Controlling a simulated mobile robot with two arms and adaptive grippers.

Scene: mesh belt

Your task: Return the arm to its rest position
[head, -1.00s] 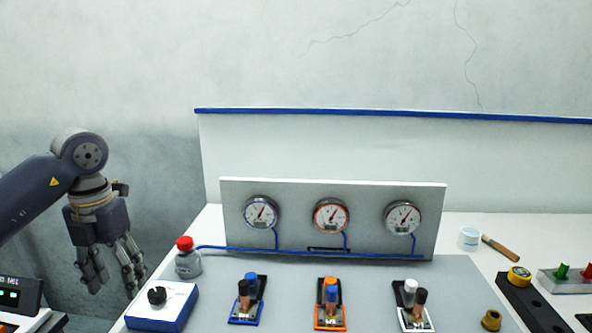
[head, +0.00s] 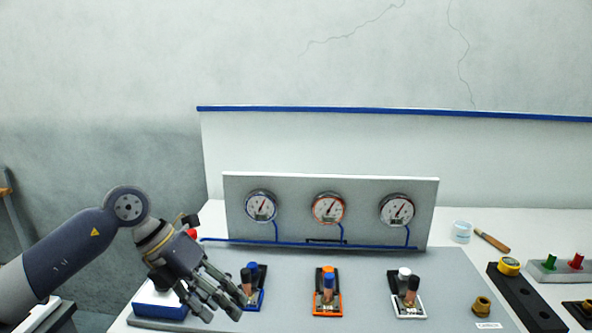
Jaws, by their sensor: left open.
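My left arm comes in from the left, and its gripper (head: 218,298) is open, with the fingers pointing down and to the right. I see nothing held in the fingers. My right gripper is not in view.
A gauge board (head: 300,215) with three dials stands at the back. Orange (head: 327,298) and white (head: 406,298) valve blocks sit to the right.

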